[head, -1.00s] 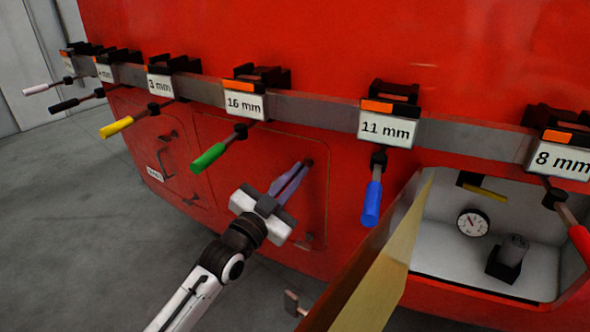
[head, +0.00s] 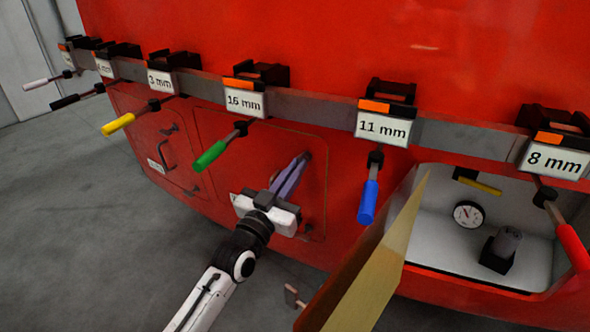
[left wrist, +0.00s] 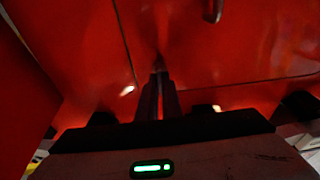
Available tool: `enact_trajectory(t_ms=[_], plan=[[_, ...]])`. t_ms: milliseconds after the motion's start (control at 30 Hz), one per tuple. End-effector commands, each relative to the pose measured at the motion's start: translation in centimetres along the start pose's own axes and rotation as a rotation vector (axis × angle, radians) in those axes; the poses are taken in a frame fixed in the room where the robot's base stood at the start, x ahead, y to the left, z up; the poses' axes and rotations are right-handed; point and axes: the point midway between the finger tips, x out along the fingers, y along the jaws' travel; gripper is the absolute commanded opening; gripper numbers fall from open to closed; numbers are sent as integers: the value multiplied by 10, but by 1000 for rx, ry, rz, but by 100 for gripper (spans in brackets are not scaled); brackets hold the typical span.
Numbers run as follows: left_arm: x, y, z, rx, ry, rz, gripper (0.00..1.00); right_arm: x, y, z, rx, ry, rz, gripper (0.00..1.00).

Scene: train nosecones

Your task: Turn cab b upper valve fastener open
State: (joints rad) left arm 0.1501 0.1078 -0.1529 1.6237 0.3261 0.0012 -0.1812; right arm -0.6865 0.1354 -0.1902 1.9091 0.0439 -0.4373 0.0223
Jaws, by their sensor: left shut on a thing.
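My left gripper (head: 303,158) reaches up to the upper right corner of a closed red hatch panel (head: 235,140) in the red cab front. Its two long fingers are together, shut on the small dark upper fastener at that corner. The fingertips cover the fastener, so its turn angle cannot be seen. In the left wrist view the fingertips (left wrist: 159,66) meet at the red surface, with a panel seam running close by. My right gripper is not in view.
A rail with labelled tools hangs above; the green-handled (head: 210,156) and blue-handled (head: 368,202) tools flank the gripper. An open yellowish door (head: 375,275) sticks out at right, beside a white compartment with a gauge (head: 468,214). Grey floor lies free at left.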

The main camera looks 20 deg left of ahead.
Motion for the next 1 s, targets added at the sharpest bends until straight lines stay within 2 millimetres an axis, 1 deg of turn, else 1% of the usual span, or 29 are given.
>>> enact_trajectory(t_ms=[233, 300, 367, 667, 767, 833, 1000], plan=[[0, 0, 2, -5, -4, 0, 0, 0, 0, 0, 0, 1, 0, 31], [0, 0, 2, -5, -4, 0, 15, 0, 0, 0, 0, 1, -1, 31], [0, 0, 2, -4, -3, 0, 24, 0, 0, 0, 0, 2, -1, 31], [-1, 0, 1, -2, -1, 0, 24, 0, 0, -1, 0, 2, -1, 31], [-9, 0, 2, -1, -2, 0, 24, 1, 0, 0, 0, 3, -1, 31], [-19, 0, 2, -1, -3, 0, 24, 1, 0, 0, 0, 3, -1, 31], [-54, 0, 3, -1, -5, 0, 24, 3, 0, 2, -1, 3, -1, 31]])
